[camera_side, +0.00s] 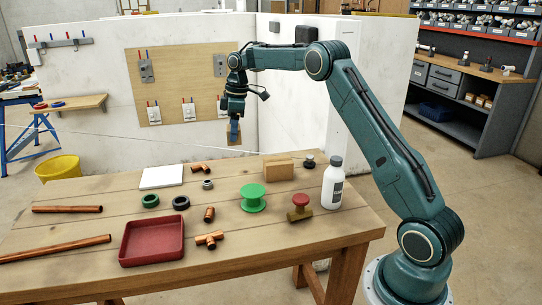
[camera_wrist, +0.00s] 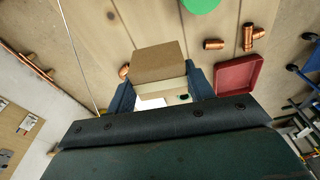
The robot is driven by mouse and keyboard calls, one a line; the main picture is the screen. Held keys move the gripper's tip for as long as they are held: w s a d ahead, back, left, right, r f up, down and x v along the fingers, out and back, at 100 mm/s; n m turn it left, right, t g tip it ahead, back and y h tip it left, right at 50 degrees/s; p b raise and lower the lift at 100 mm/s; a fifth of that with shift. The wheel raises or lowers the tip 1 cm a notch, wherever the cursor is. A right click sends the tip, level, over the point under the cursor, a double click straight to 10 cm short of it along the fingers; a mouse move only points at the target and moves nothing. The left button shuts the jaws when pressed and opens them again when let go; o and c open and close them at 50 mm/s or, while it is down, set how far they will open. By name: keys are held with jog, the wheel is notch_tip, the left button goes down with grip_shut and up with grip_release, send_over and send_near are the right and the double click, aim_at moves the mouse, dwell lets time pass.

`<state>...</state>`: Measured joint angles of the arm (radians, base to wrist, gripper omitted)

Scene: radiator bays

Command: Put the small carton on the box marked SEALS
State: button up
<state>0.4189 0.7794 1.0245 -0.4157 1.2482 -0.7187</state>
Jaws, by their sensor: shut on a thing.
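My gripper (camera_side: 234,128) is shut on a small brown carton (camera_side: 234,140) and holds it in the air above the back edge of the table. In the wrist view the carton (camera_wrist: 159,62) sits between the two dark fingers of my gripper (camera_wrist: 161,84), with a paler strip along its near side. A plain-looking tan box (camera_side: 279,170) stands on the table at the back, to the right of and below my gripper. I can read no lettering on it, so I cannot tell whether it is the one marked SEALS.
A white slab (camera_side: 162,176), a green spool (camera_side: 253,198), a red tray (camera_side: 152,241), a white bottle (camera_side: 332,184) and a red-topped valve (camera_side: 300,206) stand on the wooden table (camera_side: 100,222). Several copper pipes and fittings lie about. A white wall stands behind.

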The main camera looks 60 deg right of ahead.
jog(key=n, duration=0.1)
send_over(276, 160)
notch_tip(276, 160, down, 3)
jog(key=shift+s+d+f, duration=0.1)
jog(key=shift+s+f, duration=0.1)
jog(key=shift+f, duration=1.75)
jog(key=shift+s+d+f, duration=0.1)
jog(key=shift+s+f, duration=0.05)
jog(key=shift+f, duration=1.8)
jog(key=shift+f, duration=0.1)
jog(key=o, duration=1)
jog(key=r, duration=0.4)
jog(key=s+d+r, duration=0.1)
jog(key=r, duration=0.7)
jog(key=shift+s+d, duration=0.15)
jog(key=shift+r, duration=0.1)
